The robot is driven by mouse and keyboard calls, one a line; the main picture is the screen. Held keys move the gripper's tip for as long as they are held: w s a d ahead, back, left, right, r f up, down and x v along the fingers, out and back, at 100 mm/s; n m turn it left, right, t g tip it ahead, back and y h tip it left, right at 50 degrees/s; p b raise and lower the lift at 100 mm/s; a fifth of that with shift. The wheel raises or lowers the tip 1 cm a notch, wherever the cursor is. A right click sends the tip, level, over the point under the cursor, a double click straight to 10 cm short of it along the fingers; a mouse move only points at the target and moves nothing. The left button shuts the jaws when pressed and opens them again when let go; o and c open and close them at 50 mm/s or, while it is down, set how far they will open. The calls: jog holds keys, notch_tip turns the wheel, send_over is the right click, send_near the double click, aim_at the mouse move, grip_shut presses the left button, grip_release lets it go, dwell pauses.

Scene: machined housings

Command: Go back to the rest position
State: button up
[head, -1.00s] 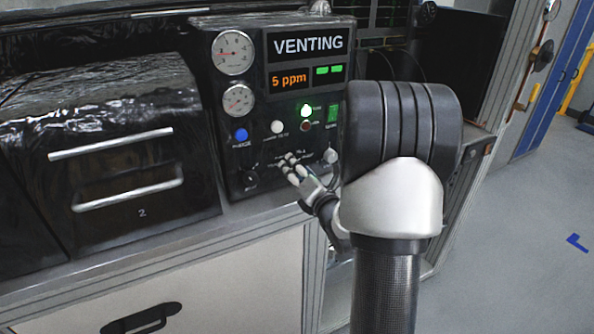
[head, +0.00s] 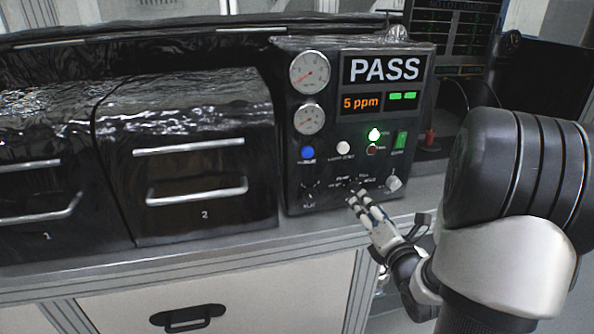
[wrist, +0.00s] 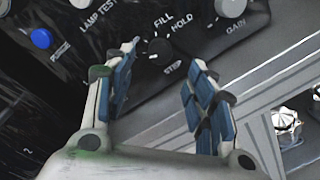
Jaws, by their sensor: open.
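My gripper (head: 362,203) is open and empty in front of the lower part of the black control panel (head: 337,110). I cannot tell how far the fingertips are from the panel face. In the head view my gripper partly covers this knob.
A black chamber with handles, marked 2 (head: 205,170), stands left of the panel, and chamber 1 (head: 45,190) is farther left. Two gauges (head: 310,72), a blue button (head: 307,153) and a lit green lamp (head: 375,134) are on the panel. A bench edge (head: 265,245) runs below.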

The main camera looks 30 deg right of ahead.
jog(key=w+a+r+m+g+y, duration=0.1)
jog(key=a+r+m+g, duration=0.15)
jog(key=a+m, duration=0.4)
jog(key=w+a+r+m+g, duration=0.1)
jog(key=a+r+m+g, duration=0.15)
jog(key=a+m, duration=0.35)
jog(key=s+a+f+m+g+y, duration=0.1)
jog(key=s+a+m+g+y, duration=0.1)
jog(key=s+a+m, duration=0.3)
jog(key=s+a+f+m+g+y, duration=0.1)
jog(key=s+a+m+g, duration=0.4)
jog(key=s+a, duration=0.6)
jog(key=s, duration=0.6)
jog(key=shift+s+a+f+y, duration=0.2)
jog(key=shift+a+f+y, duration=0.2)
jog(key=shift+m, duration=0.25)
